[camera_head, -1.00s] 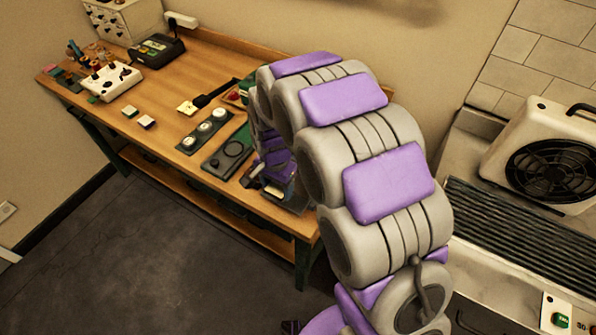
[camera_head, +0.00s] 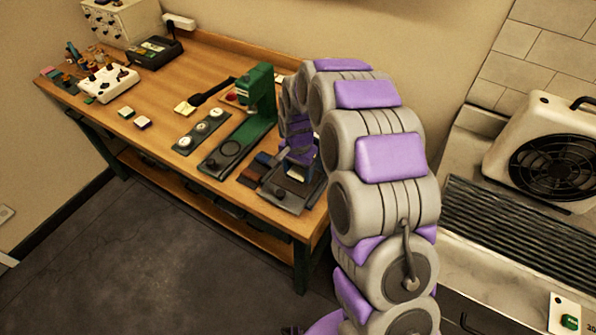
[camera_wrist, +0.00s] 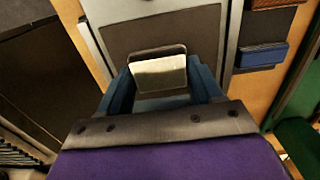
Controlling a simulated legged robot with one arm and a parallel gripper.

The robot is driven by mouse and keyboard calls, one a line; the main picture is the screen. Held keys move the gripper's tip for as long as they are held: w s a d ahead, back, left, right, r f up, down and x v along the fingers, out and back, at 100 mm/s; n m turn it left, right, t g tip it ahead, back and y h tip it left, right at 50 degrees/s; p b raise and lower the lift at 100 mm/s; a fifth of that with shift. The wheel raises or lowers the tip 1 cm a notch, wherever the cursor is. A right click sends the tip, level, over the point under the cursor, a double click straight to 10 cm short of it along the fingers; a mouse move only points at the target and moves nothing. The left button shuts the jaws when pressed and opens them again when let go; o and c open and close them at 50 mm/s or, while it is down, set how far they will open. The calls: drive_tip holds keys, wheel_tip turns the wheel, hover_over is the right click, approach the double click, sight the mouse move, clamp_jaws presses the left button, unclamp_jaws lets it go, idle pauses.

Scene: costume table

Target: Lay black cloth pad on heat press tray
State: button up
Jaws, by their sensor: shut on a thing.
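My gripper (camera_wrist: 160,86) is shut on a small block with a cream face and a thin dark border (camera_wrist: 158,72), which I take to be the black cloth pad. The cream face also shows low at my gripper (camera_head: 297,172) in the head view. The heat press tray appears to be the grey plate (camera_head: 284,200) at the table's near right end. In the wrist view its dark centre (camera_wrist: 190,28) lies behind the pad, between pale grey edges. The pad is over the tray; I cannot tell if they touch. My arm hides part of the tray.
A green press (camera_head: 260,92) with a long grey base stands left of the tray. Brown and blue pieces (camera_head: 265,160) lie between them. Farther left are a plate with round dials (camera_head: 202,132) and two small cream-topped blocks (camera_head: 143,122).

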sight(296, 172)
drive_tip(key=shift+w+a, duration=0.15)
drive_tip(key=shift+a, duration=0.05)
drive_tip(key=o, duration=0.6)
drive_tip(key=shift+a+f, duration=0.1)
drive_tip(key=shift+a, duration=0.15)
drive_tip(key=shift+o, duration=0.8)
drive_tip(key=shift+a, duration=0.2)
drive_tip(key=shift+o, duration=1.4)
drive_tip(key=shift+d, duration=0.45)
drive_tip(key=shift+a+r, duration=0.1)
drive_tip(key=shift+r, duration=0.45)
wheel_tip(296, 172, up, 10)
drive_tip(key=p, duration=0.2)
drive_tip(key=s+d+r+n, duration=0.25)
drive_tip(key=s+r, duration=0.25)
drive_tip(key=s, duration=0.3)
drive_tip(key=s+d+r+n, duration=0.1)
drive_tip(key=s+d+r, duration=0.3)
drive_tip(key=s, duration=0.5)
drive_tip(key=s+d+n+g, duration=0.1)
drive_tip(key=s+d+n, duration=0.2)
drive_tip(key=s, duration=1.8)
drive_tip(key=shift+d+g, duration=0.4)
drive_tip(key=shift+d, duration=0.3)
